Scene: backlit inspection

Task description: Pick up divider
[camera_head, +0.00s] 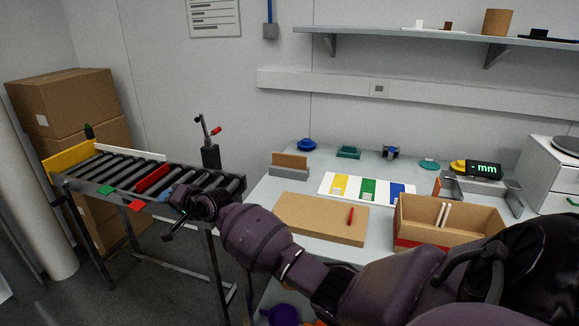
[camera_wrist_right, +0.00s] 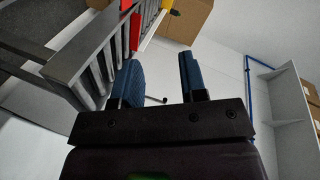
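A thin brown panel (camera_head: 290,161) stands upright in a grey slotted holder (camera_head: 288,172) at the back left of the worktable; it looks like the divider, though I cannot be sure. My right arm reaches across the front of the head view, with its gripper (camera_head: 168,198) over the near right side of the roller conveyor, left of the table and well away from the panel. In the right wrist view the gripper's two blue-padded fingers (camera_wrist_right: 158,76) are apart with nothing between them. My left gripper is not in view.
The roller conveyor (camera_head: 152,177) stands left of the table. A flat brown box (camera_head: 318,219) with a red marker lies in front of the holder. An open carton (camera_head: 452,240) with pale upright pieces stands to its right. A white board with coloured areas (camera_head: 354,181) lies behind.

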